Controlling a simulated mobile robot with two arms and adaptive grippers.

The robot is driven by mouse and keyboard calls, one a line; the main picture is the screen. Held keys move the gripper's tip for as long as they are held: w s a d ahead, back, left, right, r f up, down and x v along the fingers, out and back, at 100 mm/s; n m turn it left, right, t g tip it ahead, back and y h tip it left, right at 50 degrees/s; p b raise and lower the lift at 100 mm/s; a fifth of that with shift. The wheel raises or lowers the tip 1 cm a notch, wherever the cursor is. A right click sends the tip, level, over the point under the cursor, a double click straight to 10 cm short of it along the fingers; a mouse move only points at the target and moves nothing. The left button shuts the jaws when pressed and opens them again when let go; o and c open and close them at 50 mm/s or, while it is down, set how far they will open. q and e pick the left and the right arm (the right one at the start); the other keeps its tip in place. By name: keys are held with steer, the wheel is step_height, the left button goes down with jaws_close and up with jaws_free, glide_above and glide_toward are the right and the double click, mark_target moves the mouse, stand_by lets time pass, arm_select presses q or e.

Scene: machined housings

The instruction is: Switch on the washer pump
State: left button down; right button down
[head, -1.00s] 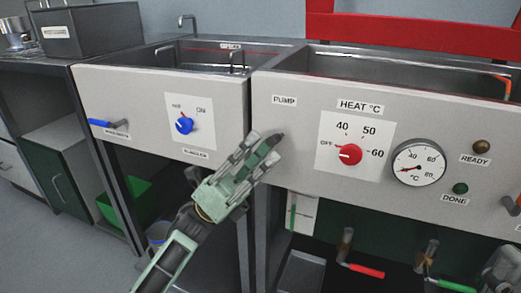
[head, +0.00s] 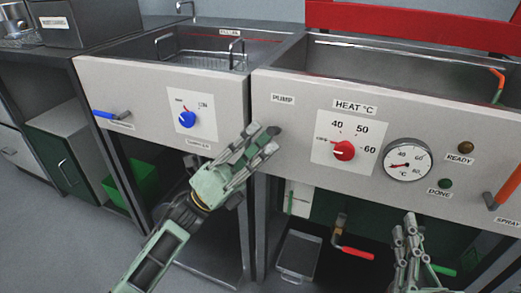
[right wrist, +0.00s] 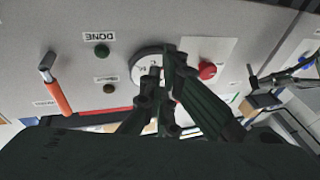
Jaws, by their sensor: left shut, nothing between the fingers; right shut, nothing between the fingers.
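The PUMP label (head: 283,99) is on the pale front panel of the right-hand sink unit. My left gripper (head: 273,135) is shut, with its fingertips just below this label, in front of the panel. Any pump switch there is hidden behind the fingers, and I cannot tell whether they touch the panel. My right gripper (head: 410,232) is shut and empty, low at the right below the gauge. In the right wrist view its fingers (right wrist: 168,62) overlap the gauge (right wrist: 148,62) seen upside down.
A red HEAT knob (head: 344,150) and a round gauge (head: 407,160) sit right of the label. A blue OFF/ON knob (head: 187,119) is on the left unit. An orange spray handle (head: 508,188) sticks out at right. A red-handled valve (head: 356,253) is below the panel.

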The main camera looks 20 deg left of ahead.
steer(key=shift+w+d+f+g, duration=0.1)
steer(key=shift+f+g, duration=0.3)
steer(key=shift+f, duration=0.25)
